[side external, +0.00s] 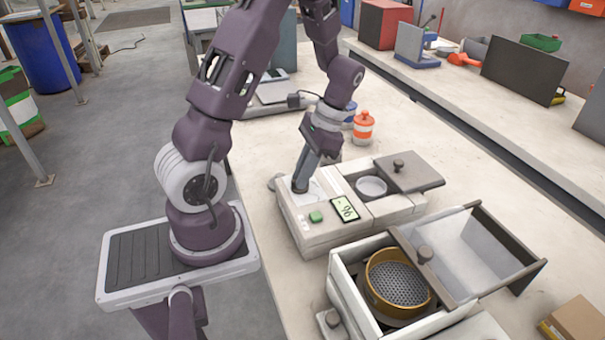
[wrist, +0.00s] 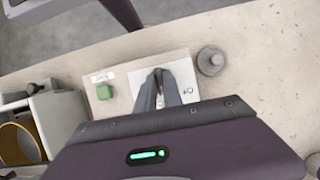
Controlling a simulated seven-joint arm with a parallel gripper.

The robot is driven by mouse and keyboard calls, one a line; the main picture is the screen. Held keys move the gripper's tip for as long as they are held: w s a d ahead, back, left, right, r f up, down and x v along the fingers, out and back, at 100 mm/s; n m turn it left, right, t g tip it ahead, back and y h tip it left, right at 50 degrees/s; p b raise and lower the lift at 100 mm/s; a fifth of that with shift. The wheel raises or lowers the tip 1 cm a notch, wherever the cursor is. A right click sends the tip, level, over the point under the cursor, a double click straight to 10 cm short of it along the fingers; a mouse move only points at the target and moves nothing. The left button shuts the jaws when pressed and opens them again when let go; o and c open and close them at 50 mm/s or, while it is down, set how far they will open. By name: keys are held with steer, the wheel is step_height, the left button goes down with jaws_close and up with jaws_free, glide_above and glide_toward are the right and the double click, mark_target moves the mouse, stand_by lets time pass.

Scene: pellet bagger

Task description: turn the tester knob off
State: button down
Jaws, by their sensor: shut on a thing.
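The tester (side external: 322,238) is a pale box on the bench with a green button (side external: 316,217), a "%" display (side external: 345,209) and a lid with a small handle pushed to its back right. My gripper (side external: 300,186) points down at the tester's left end. In the wrist view my gripper (wrist: 160,88) has its fingers close together around the small dark knob (wrist: 158,76), on a white panel (wrist: 140,84). The green button also shows in the wrist view (wrist: 104,92). The fingers hide most of the knob, so its setting cannot be read.
An open-lidded box (side external: 345,290) with a brass-rimmed sieve (side external: 398,280) stands in front of the tester. A grey round object (wrist: 211,60) sits close beside the tester. An orange-and-white jar (side external: 363,128) stands behind. Free bench lies to the right.

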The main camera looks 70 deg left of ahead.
steer(key=n+h, duration=0.1)
steer(key=n, duration=0.2)
steer(key=n+h, duration=0.1)
steer(key=n, duration=0.2)
steer(key=shift+a+t, duration=0.2)
steer(key=shift+t, duration=0.2)
steer(key=shift+s+a+n+t+h, duration=0.1)
steer(key=shift+n+t+h, duration=0.35)
steer(key=shift+n, duration=1.1)
steer(key=shift+n+t+h, duration=0.35)
steer(key=shift+n+h, duration=0.1)
steer(key=shift+n, duration=1.1)
steer(key=c, duration=1.5)
jaws_free()
steer(key=v, duration=0.7)
steer(key=shift+r, duration=0.1)
